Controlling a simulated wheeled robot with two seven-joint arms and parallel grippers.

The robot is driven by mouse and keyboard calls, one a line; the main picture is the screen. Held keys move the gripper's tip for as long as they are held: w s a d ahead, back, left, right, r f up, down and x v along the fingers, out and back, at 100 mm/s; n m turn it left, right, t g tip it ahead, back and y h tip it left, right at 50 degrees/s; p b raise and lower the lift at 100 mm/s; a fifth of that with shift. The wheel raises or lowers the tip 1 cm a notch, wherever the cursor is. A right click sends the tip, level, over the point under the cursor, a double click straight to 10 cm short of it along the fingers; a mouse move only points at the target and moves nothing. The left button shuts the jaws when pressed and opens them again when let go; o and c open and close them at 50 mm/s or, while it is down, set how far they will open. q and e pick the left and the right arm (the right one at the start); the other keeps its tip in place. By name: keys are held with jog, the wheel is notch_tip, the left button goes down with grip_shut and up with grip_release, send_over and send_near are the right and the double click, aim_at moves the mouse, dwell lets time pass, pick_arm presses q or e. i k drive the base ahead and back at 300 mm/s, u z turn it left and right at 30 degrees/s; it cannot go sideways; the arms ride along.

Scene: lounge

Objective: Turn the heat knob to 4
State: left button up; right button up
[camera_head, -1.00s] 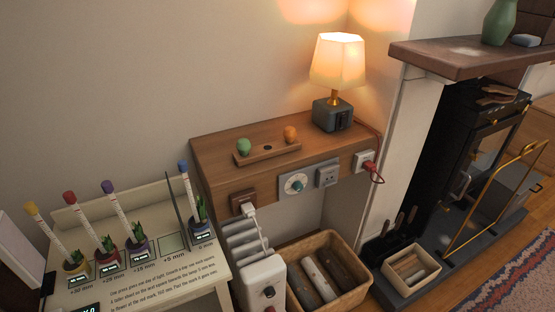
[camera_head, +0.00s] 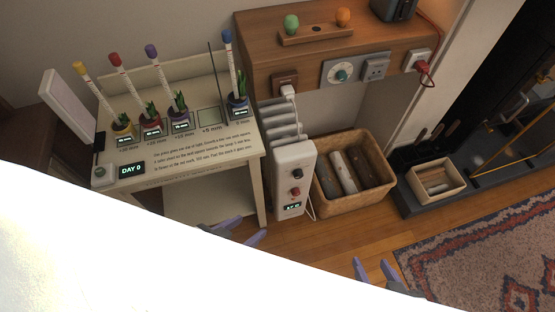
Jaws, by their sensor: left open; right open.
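A white heater (camera_head: 282,215) stands on the floor between the plant table and the log basket. Its front has a black knob (camera_head: 298,174), a red knob (camera_head: 296,191) below it and a small lit display (camera_head: 292,207) lowest. I cannot read the knob markings or the display, nor tell which knob is the heat knob. My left gripper (camera_head: 241,231) is open and empty, left of and below the heater front in the picture. My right gripper (camera_head: 375,271) is open and empty, below the log basket in the picture. Neither gripper touches a knob.
A wooden wall shelf (camera_head: 300,62) carries a teal dial (camera_head: 341,75) and sockets above the heater. A wicker basket (camera_head: 352,205) of logs stands close to the heater's right. The plant table (camera_head: 252,168) is close on its left. A bright white shape hides the lower left.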

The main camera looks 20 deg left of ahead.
aim_at(296, 192)
jog(key=u, duration=1.35)
jog(key=k, duration=0.65)
jog(key=u, duration=0.25)
